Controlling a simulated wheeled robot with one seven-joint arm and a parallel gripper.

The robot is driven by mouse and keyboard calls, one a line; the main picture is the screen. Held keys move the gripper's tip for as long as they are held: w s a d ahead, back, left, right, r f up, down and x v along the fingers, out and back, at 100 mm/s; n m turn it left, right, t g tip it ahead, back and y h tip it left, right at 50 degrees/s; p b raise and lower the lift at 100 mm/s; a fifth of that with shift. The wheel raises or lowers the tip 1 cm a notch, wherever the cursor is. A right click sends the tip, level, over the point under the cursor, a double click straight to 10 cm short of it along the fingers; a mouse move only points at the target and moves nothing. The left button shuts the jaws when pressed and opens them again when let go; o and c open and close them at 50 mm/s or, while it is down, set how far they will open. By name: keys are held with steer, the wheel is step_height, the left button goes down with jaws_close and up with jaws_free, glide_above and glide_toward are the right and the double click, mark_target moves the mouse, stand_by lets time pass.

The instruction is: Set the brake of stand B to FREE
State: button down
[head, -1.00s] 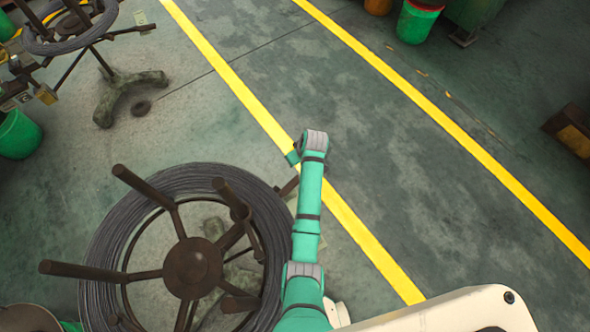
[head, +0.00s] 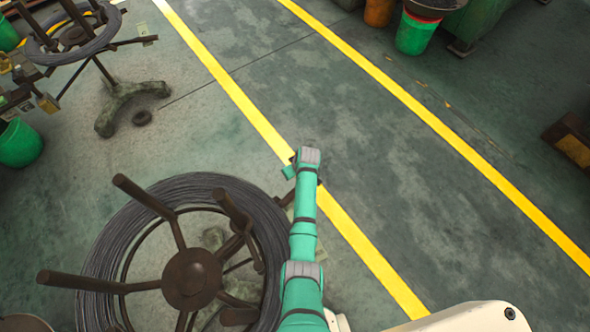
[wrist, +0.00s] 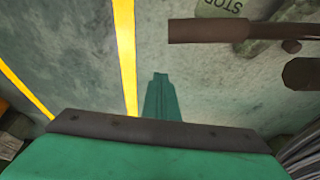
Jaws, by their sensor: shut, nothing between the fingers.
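A large reel stand with a coil of dark wire (head: 97,270) fills the lower left of the head view; its brown hub (head: 192,279) and arms face up. I cannot read a letter on it. In the wrist view, a brown bar (wrist: 210,30) crosses the upper right, over a pale plate marked STOP (wrist: 222,6), seen upside down. It may be the brake lever; its setting is not clear. My gripper (wrist: 160,76) is shut and empty, left of and below the bar, apart from it. In the head view my wrist hides most of the gripper, right of the coil.
A second reel stand (head: 120,98) with wire stands at the upper left, near a green bucket (head: 20,145). Yellow floor lines (head: 235,90) run diagonally. Bins (head: 416,32) stand at the top right.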

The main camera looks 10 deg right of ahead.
steer(key=shift+s+d+f, duration=0.3)
steer(key=shift+s+f, duration=0.45)
steer(key=shift+s+d+f, duration=0.25)
steer(key=shift+s+f, duration=0.45)
